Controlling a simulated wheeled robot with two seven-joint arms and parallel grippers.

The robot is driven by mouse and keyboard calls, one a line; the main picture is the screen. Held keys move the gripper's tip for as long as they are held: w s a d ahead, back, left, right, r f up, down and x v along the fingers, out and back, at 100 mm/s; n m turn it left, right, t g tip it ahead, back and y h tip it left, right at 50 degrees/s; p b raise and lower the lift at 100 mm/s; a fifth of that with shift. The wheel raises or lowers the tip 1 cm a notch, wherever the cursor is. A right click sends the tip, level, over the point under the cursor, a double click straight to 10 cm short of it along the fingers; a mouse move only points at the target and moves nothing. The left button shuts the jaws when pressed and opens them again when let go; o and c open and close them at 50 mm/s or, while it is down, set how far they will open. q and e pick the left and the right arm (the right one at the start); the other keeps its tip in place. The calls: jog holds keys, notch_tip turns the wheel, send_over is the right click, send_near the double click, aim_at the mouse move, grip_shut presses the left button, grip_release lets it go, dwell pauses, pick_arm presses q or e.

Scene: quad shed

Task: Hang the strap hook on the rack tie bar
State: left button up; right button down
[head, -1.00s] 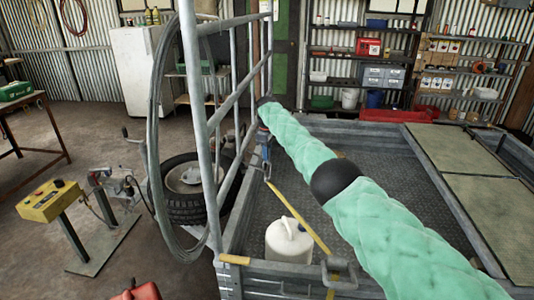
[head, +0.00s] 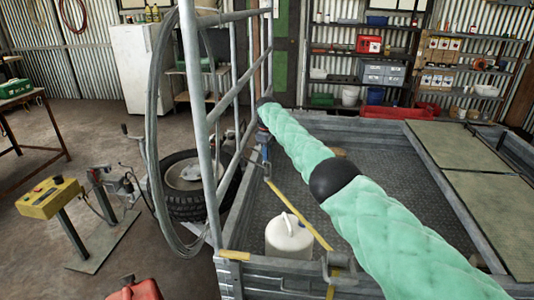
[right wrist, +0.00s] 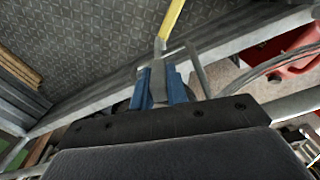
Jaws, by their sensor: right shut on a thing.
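My right arm reaches out over the trailer. Its gripper (head: 264,154) is small and partly hidden behind the wrist, close to the metal rack (head: 214,120). In the right wrist view the blue fingers (right wrist: 161,86) are shut on the grey metal strap hook (right wrist: 158,80). The hook also shows in the head view (head: 267,170), and the yellow strap (head: 297,214) runs from it down to the trailer's near side. The rack has several rails; I cannot tell which is the tie bar, nor whether the hook touches one. My left gripper is not in view.
A white container (head: 288,238) stands on the trailer bed (head: 370,180) near the strap. A grey cable coil (head: 155,130) hangs on the rack's left side. A tyre (head: 188,185) and a yellow control box (head: 48,197) stand left of the trailer.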

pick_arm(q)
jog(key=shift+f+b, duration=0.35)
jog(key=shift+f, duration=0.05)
pick_arm(e)
jog(key=shift+f, duration=0.6)
jog(key=c, duration=0.8)
grip_release()
jog(key=shift+c, duration=0.2)
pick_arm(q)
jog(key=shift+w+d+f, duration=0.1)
pick_arm(e)
jog(key=shift+f, duration=0.1)
